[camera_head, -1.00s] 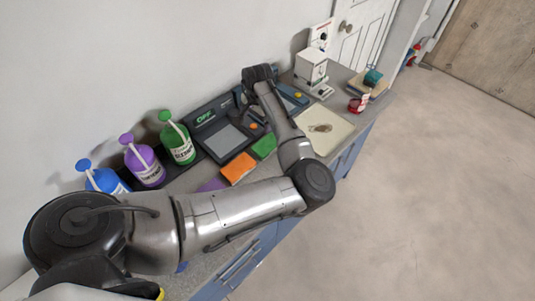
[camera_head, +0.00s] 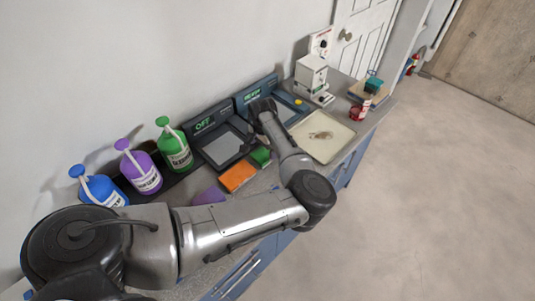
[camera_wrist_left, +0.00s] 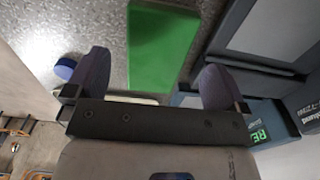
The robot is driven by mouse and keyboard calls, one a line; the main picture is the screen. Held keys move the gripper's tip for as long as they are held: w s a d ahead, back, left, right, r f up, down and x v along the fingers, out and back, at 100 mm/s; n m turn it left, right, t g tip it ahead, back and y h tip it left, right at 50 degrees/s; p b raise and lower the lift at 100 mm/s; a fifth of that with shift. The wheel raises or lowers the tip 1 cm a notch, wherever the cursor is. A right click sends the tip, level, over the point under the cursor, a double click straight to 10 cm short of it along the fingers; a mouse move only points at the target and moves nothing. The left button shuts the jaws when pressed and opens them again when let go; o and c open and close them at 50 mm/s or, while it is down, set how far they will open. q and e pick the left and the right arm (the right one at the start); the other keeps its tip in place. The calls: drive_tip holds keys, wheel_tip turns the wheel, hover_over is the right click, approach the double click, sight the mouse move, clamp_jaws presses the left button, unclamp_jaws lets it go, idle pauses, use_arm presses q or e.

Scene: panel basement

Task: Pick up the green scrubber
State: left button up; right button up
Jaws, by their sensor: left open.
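The green scrubber (camera_head: 261,157) is a flat green block lying on the grey speckled counter, just right of an orange scrubber (camera_head: 238,177). In the head view my left forearm reaches over the counter, with its wrist just above and beyond the green scrubber; the fingertips are hard to make out there. In the left wrist view my left gripper (camera_wrist_left: 155,66) is open, with dark fingers spread wide. My right gripper is not in view.
A purple scrubber (camera_head: 209,196) lies left of the orange one. Blue (camera_head: 103,187), purple (camera_head: 141,175) and green (camera_head: 174,153) pump bottles stand along the wall. A screen device (camera_head: 222,143) reading OFF stands behind the scrubbers. A cream tray (camera_head: 322,149) lies to the right.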

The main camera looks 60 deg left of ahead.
sight(264, 153)
use_arm(q)
drive_tip(key=shift+d+f+b, duration=0.1)
drive_tip(key=shift+f+b, duration=0.3)
drive_tip(key=shift+f, duration=1.75)
drive_tip(key=shift+c, duration=0.2)
drive_tip(key=c, duration=1)
drive_tip(key=shift+r, duration=0.15)
wheel_tip(264, 153, up, 4)
drive_tip(key=shift+r+p, duration=0.1)
drive_tip(key=shift+p, duration=0.5)
drive_tip(key=shift+w+d+r+p, duration=0.1)
drive_tip(key=shift+d+r+p, duration=0.25)
drive_tip(key=shift+d+r, duration=1.2)
drive_tip(key=shift+w+d+r+p, duration=0.1)
drive_tip(key=shift+d+r+p, duration=0.45)
drive_tip(key=shift+d, duration=1.8)
drive_tip(key=shift+w+d+r+p, duration=0.1)
drive_tip(key=shift+d+r+p, duration=0.1)
drive_tip(key=shift+d+r, duration=1.4)
drive_tip(key=shift+d+f, duration=0.35)
drive_tip(key=shift+f, duration=0.05)
